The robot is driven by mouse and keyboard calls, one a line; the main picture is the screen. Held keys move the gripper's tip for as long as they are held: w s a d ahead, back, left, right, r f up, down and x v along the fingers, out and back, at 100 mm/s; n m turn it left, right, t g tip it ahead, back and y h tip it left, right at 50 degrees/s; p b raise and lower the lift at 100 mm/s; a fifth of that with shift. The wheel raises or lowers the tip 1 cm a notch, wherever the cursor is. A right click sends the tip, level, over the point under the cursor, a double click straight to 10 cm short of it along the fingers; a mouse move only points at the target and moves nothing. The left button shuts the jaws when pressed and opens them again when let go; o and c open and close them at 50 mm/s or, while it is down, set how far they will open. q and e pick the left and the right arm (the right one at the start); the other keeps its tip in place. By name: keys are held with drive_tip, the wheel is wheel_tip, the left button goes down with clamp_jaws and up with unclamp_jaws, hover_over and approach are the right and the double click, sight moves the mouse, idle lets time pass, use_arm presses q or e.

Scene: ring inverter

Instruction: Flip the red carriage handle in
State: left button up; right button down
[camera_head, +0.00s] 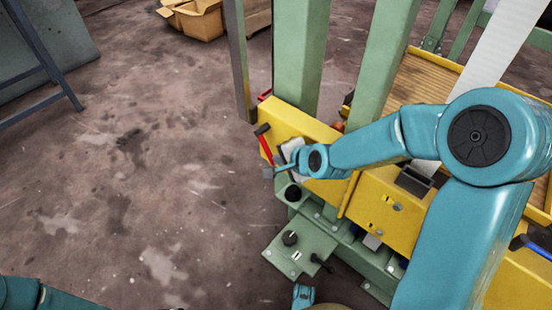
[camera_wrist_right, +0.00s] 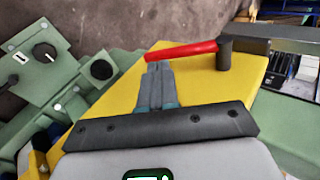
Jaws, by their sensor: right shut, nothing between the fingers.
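The red carriage handle (camera_head: 265,148) is a thin red bar on the left end of the yellow machine body in the head view. In the wrist view the red handle (camera_wrist_right: 185,50) lies nearly across the picture, joined at its right end to a black pivot (camera_wrist_right: 225,52). My right gripper (camera_head: 268,172) is shut and empty just below the handle. In the wrist view its fingertips (camera_wrist_right: 158,66) are close under the handle's free left end; I cannot tell if they touch.
The yellow machine body (camera_head: 380,200) stands on a green frame with upright green posts (camera_head: 300,60). A green control panel (camera_head: 300,248) with a black knob sticks out below the gripper. A cardboard box (camera_head: 197,18) lies far back.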

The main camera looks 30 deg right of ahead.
use_arm(q)
drive_tip(key=shift+w+f, duration=0.1)
drive_tip(key=shift+f, duration=0.1)
use_arm(e)
drive_tip(key=shift+w+a+f, duration=0.1)
drive_tip(key=shift+w+f, duration=0.2)
drive_tip(key=shift+w, duration=0.3)
drive_tip(key=shift+w+a+f, duration=0.1)
drive_tip(key=shift+w+f, duration=0.2)
drive_tip(key=shift+w, duration=0.25)
use_arm(q)
drive_tip(key=shift+r, duration=0.1)
use_arm(e)
drive_tip(key=shift+a, duration=0.15)
